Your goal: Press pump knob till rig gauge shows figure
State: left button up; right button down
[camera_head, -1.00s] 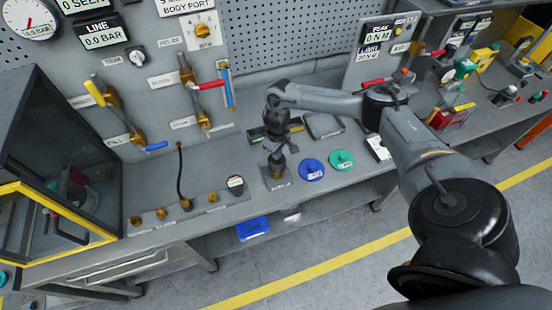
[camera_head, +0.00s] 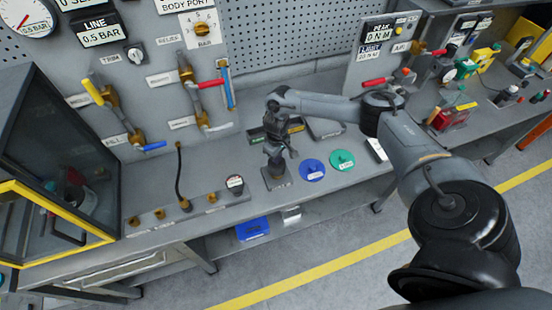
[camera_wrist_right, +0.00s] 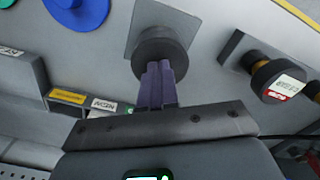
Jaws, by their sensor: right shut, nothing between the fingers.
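The black pump knob (camera_wrist_right: 160,42) stands on a square grey plate in the right wrist view. In the head view its plate (camera_head: 276,181) is on the bench front, and the knob is largely hidden by my gripper. My right gripper (camera_head: 274,163) points down over it; its purple fingers (camera_wrist_right: 158,72) are shut and empty, with their tips at the knob, apparently touching it. The line display (camera_head: 103,33) on the panel reads 0.5 BAR. A round dial gauge (camera_head: 26,18) is beside it at the top left. My left gripper is not in view.
Blue (camera_head: 313,170) and green (camera_head: 342,160) discs lie right of the knob. A round labelled button (camera_head: 235,184) and several brass fittings stand to its left, with a black hose. A yellow-framed cabinet (camera_head: 60,205) fills the left side.

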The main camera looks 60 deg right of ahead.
jog(key=shift+f+b, duration=0.6)
jog(key=shift+f, duration=0.8)
jog(key=shift+r, duration=0.1)
jog(key=shift+r+p, duration=0.85)
jog(key=shift+p, duration=0.2)
notch_tip(320, 180, up, 5)
jog(key=p, duration=0.6)
jog(key=shift+f, duration=0.1)
dwell(0.7)
jog(key=shift+f, duration=0.25)
